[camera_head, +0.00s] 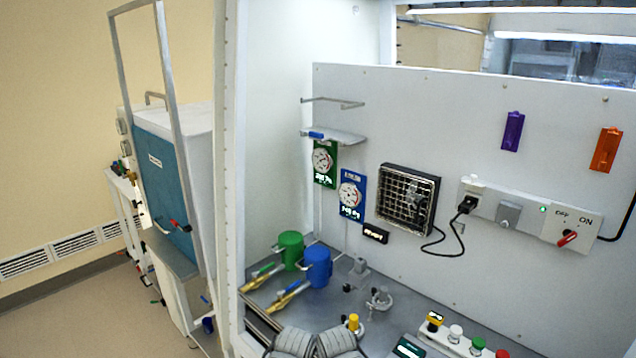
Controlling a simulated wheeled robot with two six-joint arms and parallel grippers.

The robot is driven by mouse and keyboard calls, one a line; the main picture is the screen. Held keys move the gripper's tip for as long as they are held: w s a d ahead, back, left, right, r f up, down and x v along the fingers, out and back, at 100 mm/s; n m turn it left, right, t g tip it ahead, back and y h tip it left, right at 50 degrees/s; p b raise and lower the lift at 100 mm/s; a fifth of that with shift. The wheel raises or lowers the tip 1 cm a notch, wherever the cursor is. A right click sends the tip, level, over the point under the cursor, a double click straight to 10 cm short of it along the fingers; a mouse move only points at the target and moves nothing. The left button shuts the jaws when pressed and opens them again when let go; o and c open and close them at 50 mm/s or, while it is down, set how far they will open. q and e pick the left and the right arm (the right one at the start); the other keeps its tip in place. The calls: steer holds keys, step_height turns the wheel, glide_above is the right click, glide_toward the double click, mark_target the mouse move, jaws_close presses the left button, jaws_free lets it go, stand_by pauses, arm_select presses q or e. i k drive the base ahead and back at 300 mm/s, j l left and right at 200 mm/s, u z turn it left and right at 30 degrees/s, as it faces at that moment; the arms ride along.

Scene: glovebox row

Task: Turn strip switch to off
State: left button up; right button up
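The white power strip (487,205) is mounted on the back panel at right. Its strip switch (567,239) is a red knob on a white plate at the right end, below printed OFF and ON labels. The knob is tilted, with its upper end to the right, towards the ON side. A small green light (543,209) shows left of the plate. A black plug (467,205) sits in the strip's left part. Neither of my grippers can be made out, and nothing touches the switch.
A fan in a black frame (408,199) hangs on the panel, its cable running to the plug. Purple (512,131) and orange (606,150) holders are above the strip. Green (291,250) and blue (317,266) canisters stand at left. Grey ribbed shapes (292,342) show at the bottom edge.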

mark_target(572, 235)
steer(key=z, duration=1.45)
